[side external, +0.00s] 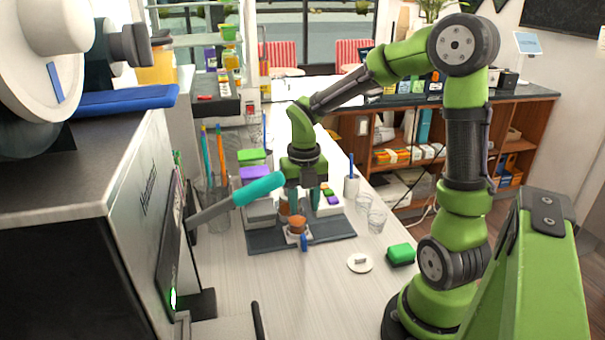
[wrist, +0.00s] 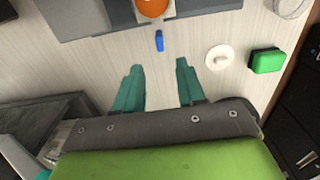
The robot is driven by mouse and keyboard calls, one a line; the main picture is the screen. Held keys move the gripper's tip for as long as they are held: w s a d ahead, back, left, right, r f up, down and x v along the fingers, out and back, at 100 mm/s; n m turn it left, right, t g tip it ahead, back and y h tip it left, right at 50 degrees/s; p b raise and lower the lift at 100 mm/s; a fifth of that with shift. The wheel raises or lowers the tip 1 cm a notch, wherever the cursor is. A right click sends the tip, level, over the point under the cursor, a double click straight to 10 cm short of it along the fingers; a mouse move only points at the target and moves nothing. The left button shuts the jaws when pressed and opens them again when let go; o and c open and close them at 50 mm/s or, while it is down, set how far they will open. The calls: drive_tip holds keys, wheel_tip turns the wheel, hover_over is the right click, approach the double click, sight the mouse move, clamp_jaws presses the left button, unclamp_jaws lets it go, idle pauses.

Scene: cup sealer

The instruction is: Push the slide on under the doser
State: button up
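The slide (side external: 295,239) is a small pale plate holding an orange cup (side external: 297,223), on a dark base plate (side external: 338,229). A blue tab (side external: 304,243) sticks out at its front. In the wrist view the cup (wrist: 152,6) is cut by the top edge, with the blue tab (wrist: 159,41) below it. My gripper (wrist: 158,68) is open and empty; its teal fingers are apart, with the tab beyond and roughly between their tips. I cannot tell which unit is the doser.
The teal-handled lever (side external: 259,189) juts from the large machine at left. A white lidded disc (side external: 360,263) and a green block (side external: 401,254) lie right of the base plate. Clear glasses (side external: 377,219) stand behind them. The front counter is mostly clear.

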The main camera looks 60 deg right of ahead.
sight(303, 237)
wheel_tip(303, 237, down, 11)
idle(0.3)
clamp_jaws()
idle(0.3)
